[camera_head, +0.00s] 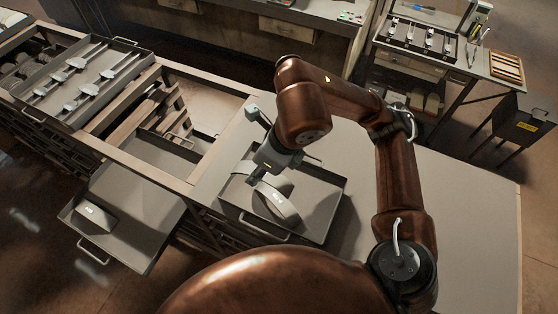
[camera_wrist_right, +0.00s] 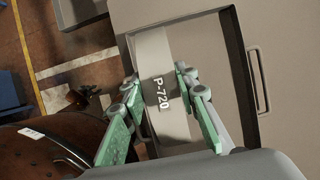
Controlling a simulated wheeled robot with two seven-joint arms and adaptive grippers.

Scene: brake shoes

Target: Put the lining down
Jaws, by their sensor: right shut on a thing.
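The lining (camera_head: 277,203) is a curved grey-beige strip with a pale label. In the right wrist view the lining (camera_wrist_right: 163,108) reads "P-720" and lies between the two green-linked fingers. My right gripper (camera_wrist_right: 156,77) is shut on it; in the head view the gripper (camera_head: 262,180) points down at the lining. The lining is over a shallow grey tray (camera_head: 328,205) with a front handle, standing on the bench. I cannot tell whether the lining touches the tray floor. My left gripper is not in view.
A pulled-out tray (camera_head: 135,228) at the lower left holds a small labelled block (camera_head: 97,217). A rack tray (camera_head: 100,90) with several metal parts is at the upper left. The pale bench top (camera_head: 465,220) is clear on the right.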

